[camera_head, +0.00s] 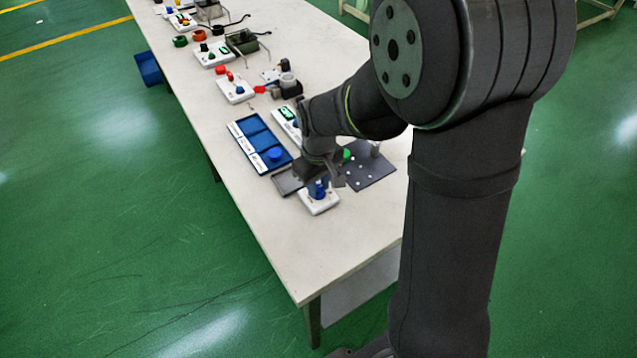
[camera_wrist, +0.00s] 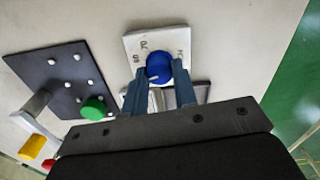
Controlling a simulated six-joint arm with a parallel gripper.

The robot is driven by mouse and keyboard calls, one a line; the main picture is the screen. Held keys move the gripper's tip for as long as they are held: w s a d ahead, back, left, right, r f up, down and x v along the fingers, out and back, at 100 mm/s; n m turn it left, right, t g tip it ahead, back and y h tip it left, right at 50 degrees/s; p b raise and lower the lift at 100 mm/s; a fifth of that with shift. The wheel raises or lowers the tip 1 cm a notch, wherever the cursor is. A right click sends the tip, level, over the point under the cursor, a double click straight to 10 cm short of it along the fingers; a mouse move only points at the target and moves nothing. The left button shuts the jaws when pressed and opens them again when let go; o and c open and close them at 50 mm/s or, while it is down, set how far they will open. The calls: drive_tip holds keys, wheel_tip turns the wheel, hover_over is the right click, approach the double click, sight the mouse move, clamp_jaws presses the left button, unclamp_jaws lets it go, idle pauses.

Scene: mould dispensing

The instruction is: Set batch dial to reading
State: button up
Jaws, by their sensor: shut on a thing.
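The batch dial is a round blue knob (camera_wrist: 159,67) with a light pointer line, on a white plate (camera_wrist: 171,38) with dark letters. An R and an S can be made out; another letter at the right is partly hidden. My gripper (camera_wrist: 160,82) has its two fingers on either side of the knob and is shut on it. In the head view the white dial plate (camera_head: 320,206) lies at the near end of the row of devices, with the blue knob (camera_head: 319,190) under my gripper (camera_head: 320,182). The reading under the pointer cannot be made out.
A dark plate with white pegs (camera_wrist: 62,75) and a green knob (camera_wrist: 93,108) is close beside the dial. A blue compartment tray (camera_head: 262,141) and a white box with a green display (camera_head: 287,120) stand farther back. The near table end (camera_head: 300,255) is clear.

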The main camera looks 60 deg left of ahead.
sight(319, 188)
drive_tip(key=shift+n, duration=0.7)
drive_tip(key=o, duration=1)
wheel_tip(319, 188, up, 18)
drive_tip(key=shift+f, duration=0.25)
wheel_tip(319, 188, down, 18)
drive_tip(key=shift+r, duration=0.25)
idle(0.6)
